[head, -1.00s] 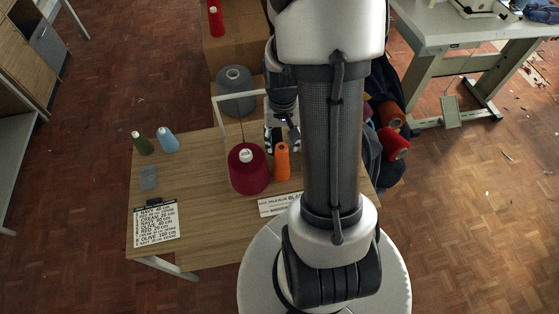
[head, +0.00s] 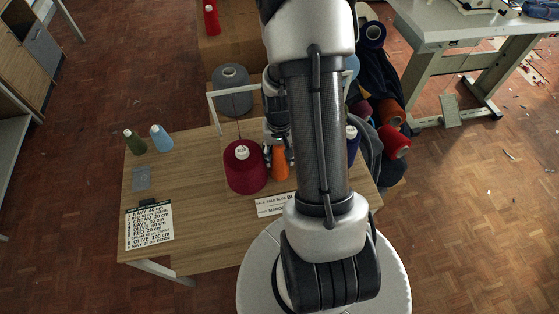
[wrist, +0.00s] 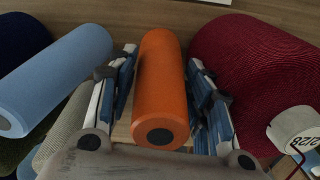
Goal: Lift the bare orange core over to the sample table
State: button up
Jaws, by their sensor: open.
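The bare orange core (head: 280,164) stands upright on the wooden table (head: 200,195), just right of a big maroon cone (head: 244,170). My gripper (head: 278,150) is at the core's upper part, partly hidden by my arm. In the wrist view the orange core (wrist: 161,85) lies between my two open fingers (wrist: 163,92), with a narrow gap showing on each side. I cannot tell from the pictures which surface is the sample table.
A light blue spool (wrist: 60,75) is close left of my fingers in the wrist view; the maroon cone (wrist: 260,75) is close right. A white frame (head: 213,112) and grey cone (head: 232,90) stand behind. Olive (head: 135,142) and pale blue (head: 161,138) cones stand left.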

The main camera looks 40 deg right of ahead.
jog(key=c, duration=0.5)
jog(key=shift+r, duration=0.1)
jog(key=shift+c, duration=0.2)
